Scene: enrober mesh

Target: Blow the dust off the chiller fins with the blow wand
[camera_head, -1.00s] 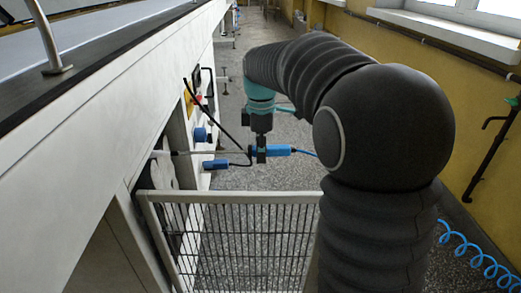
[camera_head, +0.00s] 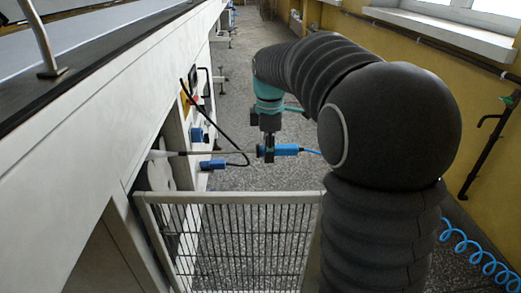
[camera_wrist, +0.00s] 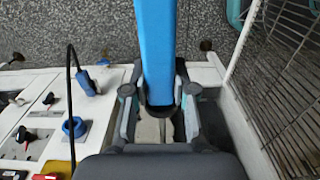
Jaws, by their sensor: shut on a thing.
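The blow wand has a blue handle (camera_head: 287,150), which also shows in the wrist view (camera_wrist: 155,40). My gripper (camera_head: 268,152) is shut on the wand beside the handle's left end; its two fingers flank the handle in the wrist view (camera_wrist: 160,101). A thin tube runs left from the gripper, nearly level, to a pale tip (camera_head: 158,154) at the opening in the white machine's side. A blue hose (camera_head: 312,152) leaves the handle's right end. I cannot make out the chiller fins or any dust; the opening's inside is mostly hidden.
A mesh guard panel (camera_head: 228,198) stands out from the machine, just below the wand. A blue plug (camera_head: 212,165) with a black cable, a blue knob (camera_head: 197,134) and other controls are on the machine's side.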

